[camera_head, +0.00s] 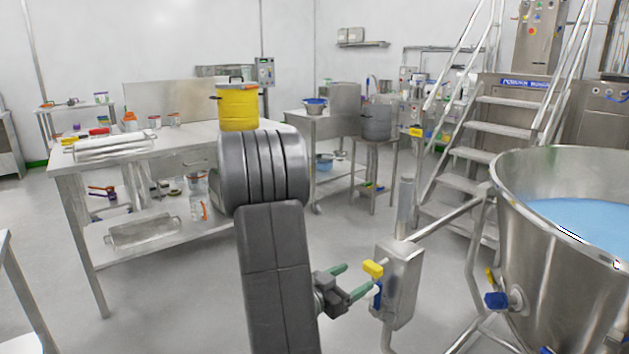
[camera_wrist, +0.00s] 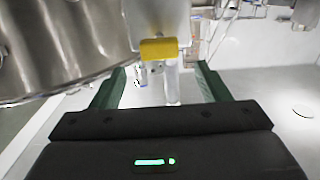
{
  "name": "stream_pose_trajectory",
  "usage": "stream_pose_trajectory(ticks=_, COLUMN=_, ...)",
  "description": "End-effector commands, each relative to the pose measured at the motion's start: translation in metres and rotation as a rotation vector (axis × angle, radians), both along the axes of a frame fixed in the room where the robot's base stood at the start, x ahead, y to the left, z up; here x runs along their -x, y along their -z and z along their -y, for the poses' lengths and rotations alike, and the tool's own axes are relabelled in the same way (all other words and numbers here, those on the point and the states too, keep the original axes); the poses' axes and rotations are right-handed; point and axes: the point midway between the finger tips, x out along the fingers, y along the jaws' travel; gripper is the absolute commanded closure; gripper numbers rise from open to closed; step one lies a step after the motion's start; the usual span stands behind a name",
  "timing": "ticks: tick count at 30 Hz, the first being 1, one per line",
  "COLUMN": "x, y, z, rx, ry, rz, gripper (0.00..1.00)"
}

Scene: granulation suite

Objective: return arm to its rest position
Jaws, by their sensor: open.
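My gripper (camera_head: 358,275) is at the lower centre of the head view, with its two green fingers apart and nothing between them. In the wrist view my gripper (camera_wrist: 160,72) has its fingers spread to either side of a yellow handle (camera_wrist: 158,49), which appears just beyond the fingertips. The yellow handle (camera_head: 373,269) sticks out from a steel box (camera_head: 402,283) on a post. The fingertips are close to it; I cannot tell whether they touch. My dark arm fills the lower middle of the head view.
A steel bowl (camera_head: 520,240) holding blue material stands right, with a blue-handled valve (camera_head: 496,300) on its side. A steel table (camera_head: 80,167) at left bears a yellow container (camera_head: 238,107). Steps (camera_head: 490,150) rise behind the box. Open floor (camera_head: 170,300) lies left of my arm.

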Motion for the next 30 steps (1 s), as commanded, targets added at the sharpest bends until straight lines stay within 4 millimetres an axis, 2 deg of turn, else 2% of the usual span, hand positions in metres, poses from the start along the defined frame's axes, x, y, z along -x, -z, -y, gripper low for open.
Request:
stream_pose_trajectory(ticks=6, x=-0.023, y=0.001, z=0.031, rx=0.001, ry=0.004, rz=0.001, gripper=0.31)
stream_pose_trajectory(ticks=12, x=-0.039, y=0.001, z=0.051, rx=0.0, ry=0.002, rz=0.0, gripper=0.31)
stream_pose_trajectory(ticks=18, x=-0.046, y=0.0, z=0.06, rx=0.001, ry=0.0, rz=0.0, gripper=0.31)
stream_pose_trajectory(ticks=30, x=-0.046, y=0.0, z=0.058, rx=0.001, ry=-0.001, rz=-0.001, gripper=0.31)
